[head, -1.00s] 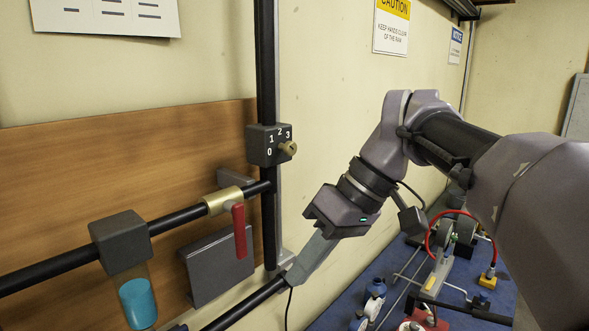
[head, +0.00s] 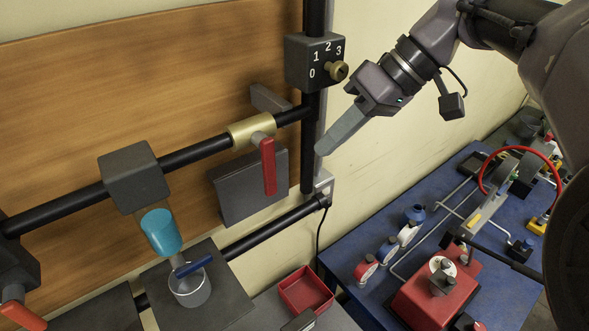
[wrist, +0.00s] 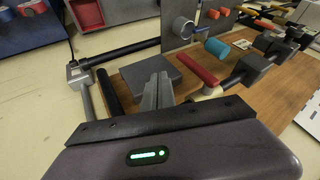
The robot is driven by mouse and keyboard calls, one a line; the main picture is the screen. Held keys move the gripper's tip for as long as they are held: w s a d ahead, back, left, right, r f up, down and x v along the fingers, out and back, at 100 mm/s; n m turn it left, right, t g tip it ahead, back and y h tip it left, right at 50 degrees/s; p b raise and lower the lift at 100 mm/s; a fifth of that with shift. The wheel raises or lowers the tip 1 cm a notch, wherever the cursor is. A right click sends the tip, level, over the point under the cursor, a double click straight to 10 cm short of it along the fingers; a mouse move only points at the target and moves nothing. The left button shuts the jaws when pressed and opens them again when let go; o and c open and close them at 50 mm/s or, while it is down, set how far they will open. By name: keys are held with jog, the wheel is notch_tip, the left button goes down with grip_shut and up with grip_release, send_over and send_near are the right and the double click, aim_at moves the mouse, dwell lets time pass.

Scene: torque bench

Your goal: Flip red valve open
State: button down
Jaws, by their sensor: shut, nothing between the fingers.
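The red valve handle (head: 268,167) hangs down from a brass valve body (head: 252,130) on the dark pipe. In the wrist view the red handle (wrist: 198,69) is just right of my fingers. My gripper (head: 322,150) is shut and empty, its tips pointing down and left. In the head view it is to the right of the handle, apart from it, beside the upright black pipe. In the wrist view the shut fingers (wrist: 158,92) point up the picture, with the grey box ahead of them.
A dial box (head: 315,62) with a brass knob sits on the upright pipe (head: 309,150) above my fingertips. A grey box (head: 236,198) is behind the handle. A second red handle (head: 22,316) is at lower left. A blue bench (head: 470,170) with fixtures stands right.

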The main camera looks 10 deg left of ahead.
aim_at(265, 165)
jog(key=s+a+f, duration=0.3)
jog(key=a, duration=0.2)
jog(key=shift+s+a+f, duration=0.15)
jog(key=shift+f, duration=0.2)
